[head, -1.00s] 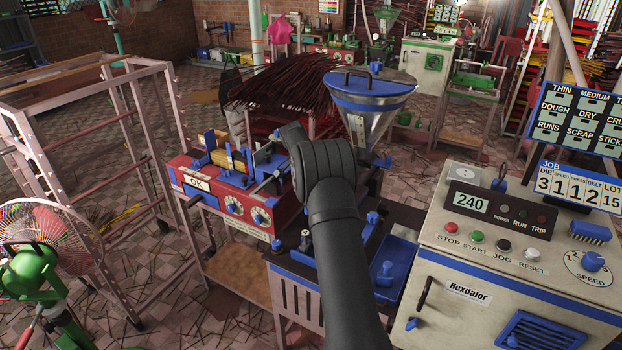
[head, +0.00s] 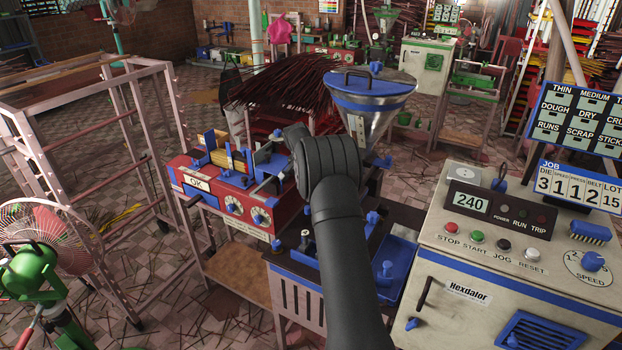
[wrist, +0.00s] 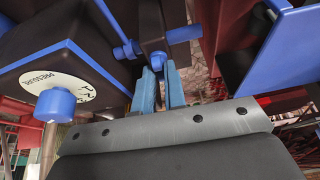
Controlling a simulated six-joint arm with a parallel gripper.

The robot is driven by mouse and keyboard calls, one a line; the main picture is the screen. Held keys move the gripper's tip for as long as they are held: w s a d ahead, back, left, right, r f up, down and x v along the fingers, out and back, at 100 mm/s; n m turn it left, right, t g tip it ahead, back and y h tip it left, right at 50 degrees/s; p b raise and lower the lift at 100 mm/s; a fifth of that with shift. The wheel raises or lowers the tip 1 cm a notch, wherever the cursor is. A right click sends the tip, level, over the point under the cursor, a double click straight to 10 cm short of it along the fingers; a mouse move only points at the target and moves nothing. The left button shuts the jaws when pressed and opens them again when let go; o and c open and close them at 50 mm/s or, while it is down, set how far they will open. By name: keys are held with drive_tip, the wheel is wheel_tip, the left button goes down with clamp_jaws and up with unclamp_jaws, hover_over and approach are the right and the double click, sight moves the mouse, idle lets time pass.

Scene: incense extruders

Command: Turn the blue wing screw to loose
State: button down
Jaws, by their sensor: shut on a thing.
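The blue wing screw (wrist: 158,61) shows only as a small blue piece at my fingertips in the wrist view; most of it is hidden. My gripper (wrist: 163,82), with two light blue finger pads, is shut on it, with a narrow dark gap between the pads lower down. It sits just below a dark upright block with blue parts. In the head view my arm covers the gripper and the screw, over the red machine (head: 232,200) with blue fittings.
In the wrist view a dark box with a blue PRESSURE knob (wrist: 55,104) is close on the left. A blue panel (wrist: 276,45) is at the upper right. In the head view the steel hopper (head: 372,104) stands behind my arm, and the control cabinet (head: 500,250) is on the right.

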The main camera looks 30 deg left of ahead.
drive_tip(key=c, duration=1.5)
unclamp_jaws()
drive_tip(key=shift+r, duration=0.1)
drive_tip(key=v, duration=1.7)
drive_tip(key=shift+s, duration=0.15)
drive_tip(key=x, duration=1.7)
